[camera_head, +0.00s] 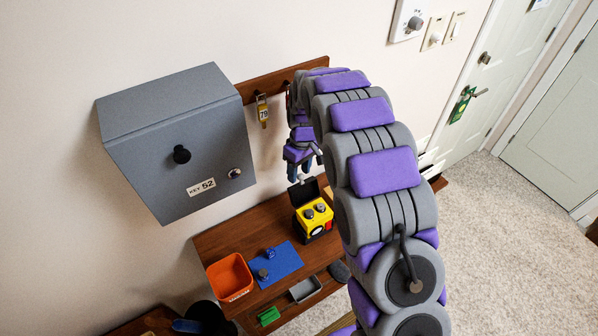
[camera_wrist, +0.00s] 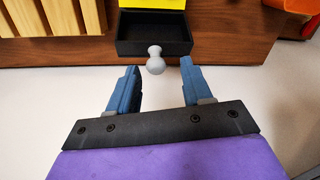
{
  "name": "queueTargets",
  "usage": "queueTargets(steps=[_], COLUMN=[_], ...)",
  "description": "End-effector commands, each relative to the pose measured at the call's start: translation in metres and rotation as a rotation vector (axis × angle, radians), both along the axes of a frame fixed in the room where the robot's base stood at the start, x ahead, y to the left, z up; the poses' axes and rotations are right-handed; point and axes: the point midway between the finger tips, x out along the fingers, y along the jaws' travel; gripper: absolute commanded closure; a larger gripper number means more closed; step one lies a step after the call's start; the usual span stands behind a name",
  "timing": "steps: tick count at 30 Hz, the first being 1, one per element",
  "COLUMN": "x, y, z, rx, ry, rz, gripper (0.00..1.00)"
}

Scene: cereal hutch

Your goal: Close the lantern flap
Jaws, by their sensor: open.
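The yellow lantern (camera_head: 316,222) sits on the wooden shelf, with two dark round knobs on top. Its black flap (camera_head: 304,192) stands raised at the back, open. In the wrist view the flap (camera_wrist: 135,47) is a shallow black tray shape with a pale grey knob (camera_wrist: 156,61) on its near edge; a strip of the yellow lantern (camera_wrist: 152,4) shows beyond. My gripper (camera_head: 300,176) is just above the flap in the head view. In the wrist view my gripper (camera_wrist: 158,78) is open and empty, its blue fingertips either side of the knob, apart from it.
A grey key cabinet (camera_head: 180,145) hangs on the wall left of my arm. A key tag (camera_head: 262,112) hangs from the wooden rail. An orange bin (camera_head: 230,277) and a blue mat (camera_head: 285,262) are left of the lantern. A slatted wooden piece (camera_wrist: 55,18) is near the flap.

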Motion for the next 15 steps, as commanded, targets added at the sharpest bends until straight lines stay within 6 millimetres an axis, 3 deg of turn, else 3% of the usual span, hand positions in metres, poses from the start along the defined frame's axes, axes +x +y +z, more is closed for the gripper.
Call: queueTargets(steps=[11, 15], x=[0.0002, 0.0001], y=[-0.0022, 0.0004], z=[-0.0063, -0.0069], rx=[0.003, 0.001], ry=[-0.003, -0.002], rz=[0.000, 0.000], gripper=[0.50, 0.61])
